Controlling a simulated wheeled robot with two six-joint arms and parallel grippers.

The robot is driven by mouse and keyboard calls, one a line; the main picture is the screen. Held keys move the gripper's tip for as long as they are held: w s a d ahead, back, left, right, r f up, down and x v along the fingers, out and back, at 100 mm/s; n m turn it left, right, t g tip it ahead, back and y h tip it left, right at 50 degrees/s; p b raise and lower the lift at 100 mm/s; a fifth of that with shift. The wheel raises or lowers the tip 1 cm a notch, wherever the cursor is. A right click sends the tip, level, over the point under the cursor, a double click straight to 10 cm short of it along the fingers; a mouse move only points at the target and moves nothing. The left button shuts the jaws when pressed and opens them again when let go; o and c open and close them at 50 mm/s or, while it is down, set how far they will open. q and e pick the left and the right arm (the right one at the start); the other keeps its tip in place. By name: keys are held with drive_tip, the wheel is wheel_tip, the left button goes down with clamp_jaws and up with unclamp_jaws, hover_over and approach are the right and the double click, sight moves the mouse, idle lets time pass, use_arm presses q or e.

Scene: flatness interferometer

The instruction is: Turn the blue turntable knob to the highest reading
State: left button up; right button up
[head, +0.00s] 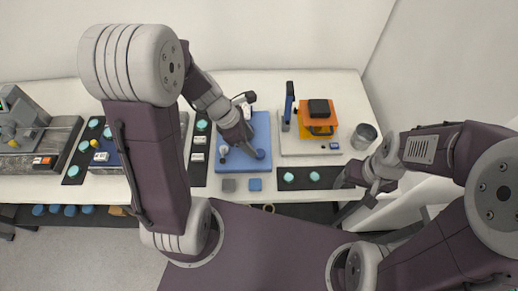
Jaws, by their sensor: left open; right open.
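A blue base plate (261,122) lies on the bench in front of me, with small blue round parts on it. One blue round part (259,154), which may be the turntable knob, shows just beside my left gripper (249,146). That gripper is open and points down over the plate; its hand hides part of the plate, and I cannot tell whether it touches the knob. No reading is legible. My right gripper (350,187) is open and empty at the bench's front right edge.
An orange device with a black top (318,108) stands on a pale base right of the plate. A grey cup (364,136) is at the right. Dark mats with pale turquoise discs (289,177) flank the plate.

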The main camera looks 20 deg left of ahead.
sight(260, 153)
use_arm(q)
drive_tip(key=b+x, duration=0.1)
drive_tip(key=x, duration=0.2)
drive_tip(key=b+x, duration=0.1)
drive_tip(key=x, duration=0.3)
drive_tip(key=shift+a+f, duration=0.1)
drive_tip(key=shift+a, duration=0.1)
drive_tip(key=shift+d+f, duration=0.25)
drive_tip(key=shift+w+a, duration=0.1)
drive_tip(key=shift+a, duration=0.05)
clamp_jaws()
